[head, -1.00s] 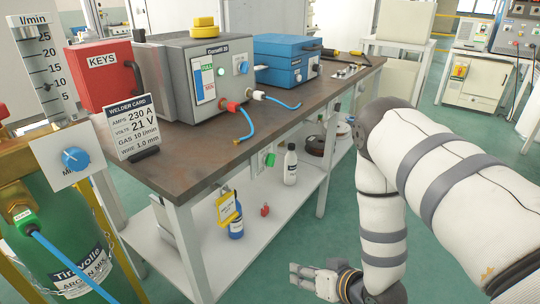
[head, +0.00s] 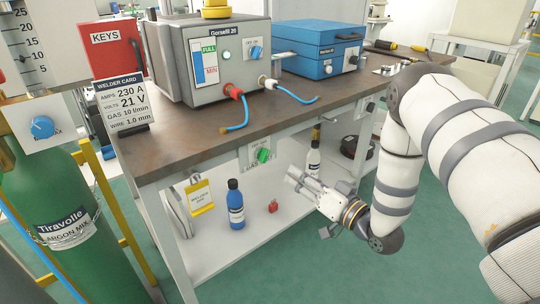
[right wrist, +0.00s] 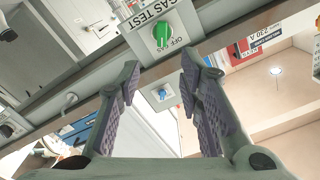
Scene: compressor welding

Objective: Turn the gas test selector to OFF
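The gas test selector is a green knob (head: 263,155) on a light plate under the front edge of the workbench. In the right wrist view the green knob (right wrist: 162,36) sits beside the words GAS TEST and an OFF mark. The exact setting is too small to tell. My right gripper (head: 296,180) is to the right of the knob and slightly below it, apart from it. In the right wrist view the fingers (right wrist: 160,72) are spread and empty, with the knob beyond the gap between them. My left gripper is not in view.
The workbench (head: 190,150) carries the grey Gorsefil 20 unit (head: 215,90) and a blue box (head: 312,60). A yellow tag (head: 200,197) hangs left of the knob. A green gas cylinder (head: 60,200) is at left.

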